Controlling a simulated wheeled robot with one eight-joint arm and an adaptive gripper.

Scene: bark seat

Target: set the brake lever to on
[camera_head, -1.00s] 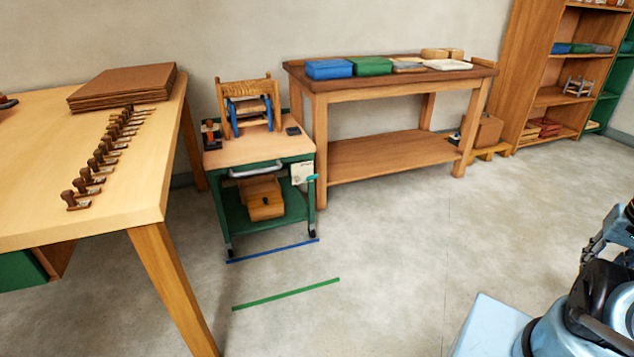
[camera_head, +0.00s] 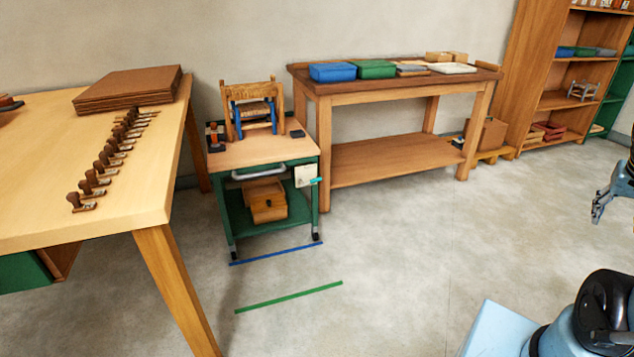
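A green-framed cart (camera_head: 287,152) with a wooden top stands between the two tables. A small teal piece (camera_head: 316,181) sticks out at its right side, beside a pale tag (camera_head: 305,175); it may be the brake lever, but it is too small to tell its setting. My gripper (camera_head: 598,212) hangs at the right edge of the picture, partly cut off, far from the cart. Nothing shows between its fingers, and whether it is open or shut is unclear.
The cart carries a small chair (camera_head: 252,106) and a wooden box (camera_head: 267,203) below. A blue line (camera_head: 277,253) and a green line (camera_head: 289,296) mark the floor. A large table (camera_head: 120,222) stands left, a workbench (camera_head: 395,157) behind right. The middle floor is clear.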

